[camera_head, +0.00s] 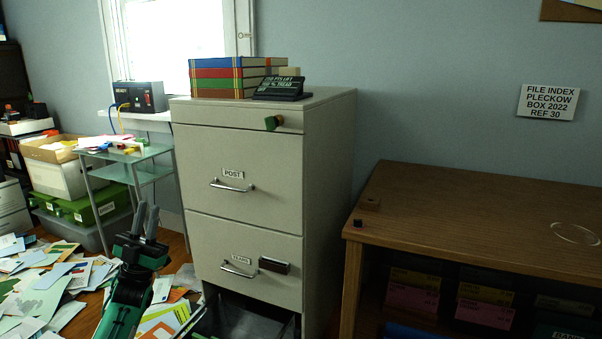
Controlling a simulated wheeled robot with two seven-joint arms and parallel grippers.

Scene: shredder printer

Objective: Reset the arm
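My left gripper (145,220) shows at the lower left, at the end of my dark and green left arm. Its two grey fingers point up and stand slightly apart, with nothing visible between them. It is in front of the left side of the beige filing cabinet (245,163), above papers on the floor. From this angle I cannot tell whether it touches anything behind it. My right gripper is out of view.
The cabinet's bottom drawer (250,325) appears pulled out. A wooden shelf unit (480,215) stands at the right. Papers (45,285) cover the floor at left. A glass side table (128,160) and storage boxes (85,207) stand behind.

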